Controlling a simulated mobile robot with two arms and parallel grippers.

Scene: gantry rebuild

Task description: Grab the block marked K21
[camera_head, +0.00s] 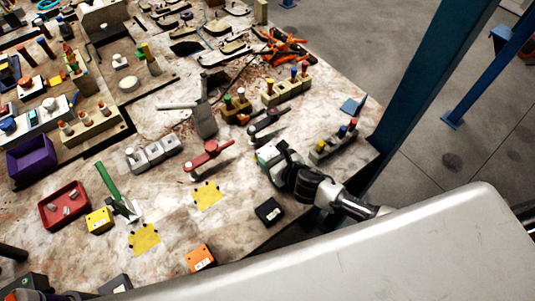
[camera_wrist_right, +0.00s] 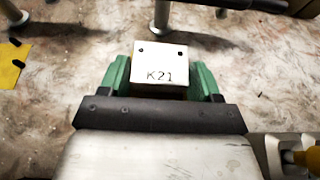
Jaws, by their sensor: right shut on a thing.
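The block marked K21 (camera_wrist_right: 160,68) is pale, with two small dark dots above its lettering. In the right wrist view it sits between the green fingers of my right gripper (camera_wrist_right: 162,80), which is shut on it. In the head view my right gripper (camera_head: 270,154) is at the right part of the table, and the block is mostly hidden there. I cannot tell whether the block touches the table. At the lower left edge of the head view there are dark parts, but my left gripper cannot be made out.
A black block (camera_head: 269,211) lies near the right arm, an orange block (camera_head: 200,257) at the front edge and a yellow block (camera_head: 99,220) further left. A red lever (camera_head: 207,157) stands left of the gripper. A peg rack (camera_head: 334,141) stands right. Yellow patches (camera_head: 208,196) mark open tabletop.

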